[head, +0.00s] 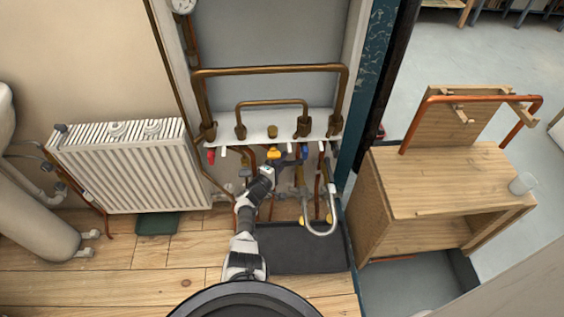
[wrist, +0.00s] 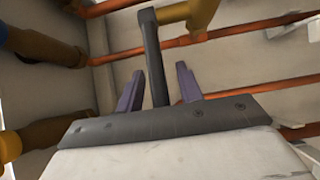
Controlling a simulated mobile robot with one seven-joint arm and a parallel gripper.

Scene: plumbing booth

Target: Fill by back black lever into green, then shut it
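In the wrist view a black lever (wrist: 151,58) runs from a brass valve body (wrist: 200,16) down between the two purple fingers of my gripper (wrist: 158,88). The fingers are apart, with a gap on each side of the lever, so it is not clamped. In the head view my gripper (head: 269,170) is among the pipes below the white shelf, and it hides the lever there. A dark green tray or tub (head: 157,224) is on the wooden floor below the radiator. Whether any water runs cannot be seen.
Copper pipes and a grey U-shaped hose (head: 322,231) are close to the right of my arm. A black tray (head: 300,258) lies below them. A white radiator (head: 128,170) is at left, and a wooden bench (head: 440,182) with a clear cup (head: 522,184) at right.

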